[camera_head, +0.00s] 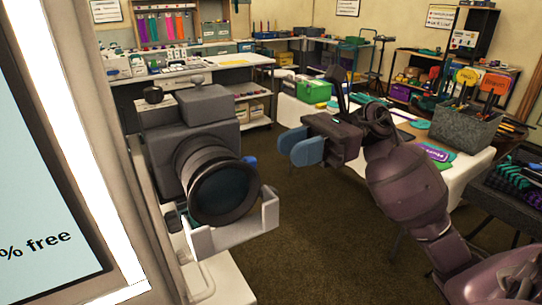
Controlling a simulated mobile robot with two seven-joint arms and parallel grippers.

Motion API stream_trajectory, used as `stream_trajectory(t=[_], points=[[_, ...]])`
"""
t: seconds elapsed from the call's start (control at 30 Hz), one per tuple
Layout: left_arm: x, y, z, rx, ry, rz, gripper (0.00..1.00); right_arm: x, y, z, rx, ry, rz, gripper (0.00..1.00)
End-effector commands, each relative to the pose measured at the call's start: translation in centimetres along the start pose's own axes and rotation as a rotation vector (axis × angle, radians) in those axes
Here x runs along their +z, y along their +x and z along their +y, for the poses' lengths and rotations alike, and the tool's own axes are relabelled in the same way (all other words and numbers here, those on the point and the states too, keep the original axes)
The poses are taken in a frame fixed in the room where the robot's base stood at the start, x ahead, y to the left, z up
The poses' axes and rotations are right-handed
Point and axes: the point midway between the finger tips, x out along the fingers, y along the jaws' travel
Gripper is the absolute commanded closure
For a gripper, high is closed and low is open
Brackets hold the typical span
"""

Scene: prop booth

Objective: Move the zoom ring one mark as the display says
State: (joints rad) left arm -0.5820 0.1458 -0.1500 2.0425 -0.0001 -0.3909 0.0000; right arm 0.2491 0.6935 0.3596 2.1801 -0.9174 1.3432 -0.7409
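A grey camera (205,112) stands on a support at left centre, its lens facing toward the lower right. The zoom ring (192,158) is a dark band around the lens barrel, behind the wide front rim; I cannot make out marks on it. A display (40,190) fills the left edge, cut off by the frame; only "% free" is readable. My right gripper (300,146) has blue fingers and is right of the lens, apart from it. Nothing shows between its fingers, but their gap is unclear from this angle. My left gripper is out of view.
A pale cradle (235,235) sits under the lens front. A white table (465,175) with a grey bin (466,128) and a green box (314,91) stands behind my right arm. A workbench is at the back. The brown carpet between is clear.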

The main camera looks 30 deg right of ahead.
Motion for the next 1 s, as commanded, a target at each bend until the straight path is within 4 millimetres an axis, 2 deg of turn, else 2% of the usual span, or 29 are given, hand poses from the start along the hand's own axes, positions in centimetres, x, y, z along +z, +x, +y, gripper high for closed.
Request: stream_trajectory(t=[0.1,0.3,1.0], points=[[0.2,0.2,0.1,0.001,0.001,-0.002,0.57,-0.2,-2.0,0.0,-0.003,0.003,0.0,0.72],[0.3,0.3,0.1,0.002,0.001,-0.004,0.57,0.0,-3.9,0.0,-0.001,0.001,-0.001,0.72],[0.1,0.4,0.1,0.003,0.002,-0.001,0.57,0.0,-4.4,0.0,0.0,0.003,-0.001,0.72]])
